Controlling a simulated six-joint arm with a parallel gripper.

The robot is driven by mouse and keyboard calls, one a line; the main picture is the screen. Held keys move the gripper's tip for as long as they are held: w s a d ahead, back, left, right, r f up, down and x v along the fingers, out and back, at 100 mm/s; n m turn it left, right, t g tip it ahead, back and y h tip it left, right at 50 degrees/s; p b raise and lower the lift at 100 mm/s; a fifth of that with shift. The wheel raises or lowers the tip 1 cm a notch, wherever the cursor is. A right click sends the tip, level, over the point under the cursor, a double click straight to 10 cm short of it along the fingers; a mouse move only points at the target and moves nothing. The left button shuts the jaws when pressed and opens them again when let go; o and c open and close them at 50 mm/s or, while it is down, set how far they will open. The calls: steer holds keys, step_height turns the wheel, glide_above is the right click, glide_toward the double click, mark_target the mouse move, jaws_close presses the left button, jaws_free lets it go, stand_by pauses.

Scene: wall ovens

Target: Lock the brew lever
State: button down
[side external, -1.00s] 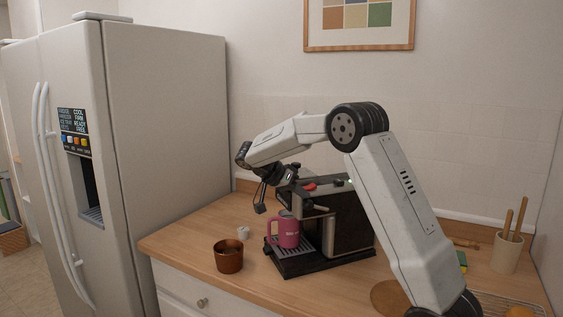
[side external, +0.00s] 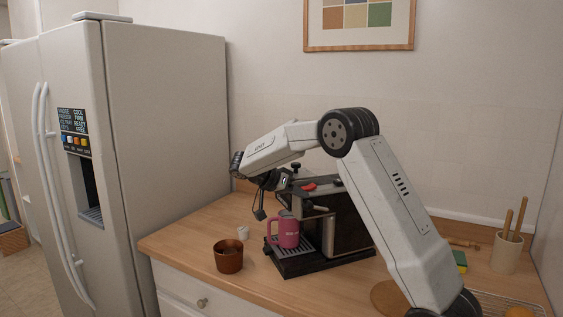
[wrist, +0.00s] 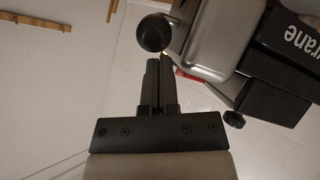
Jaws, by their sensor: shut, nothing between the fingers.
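The coffee machine (side external: 338,225) is dark with a metal front and stands on the counter; part of it also shows in the wrist view (wrist: 215,45). A round black knob (wrist: 154,32), which may be the brew lever's end, sits beside the machine's silver body in the wrist view. A black knob (side external: 296,166) also stands above the machine top in the side view; I cannot tell if it is the same one. My gripper (wrist: 159,62) is shut and empty, its fingertips just below the round knob in the wrist picture. Whether they touch is unclear.
A pink mug (side external: 287,232) stands on the machine's drip tray (side external: 300,265). A utensil holder (side external: 507,252) is at the right. The fridge (side external: 165,140) bounds the left.

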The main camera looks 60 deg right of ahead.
steer(key=r, duration=0.1)
steer(key=d+r, duration=0.1)
steer(key=r, duration=0.1)
steer(key=shift+w+d, duration=0.3)
steer(key=shift+w, duration=0.05)
steer(key=v, duration=1)
steer(key=shift+f, duration=0.3)
steer(key=shift+w+a, duration=0.15)
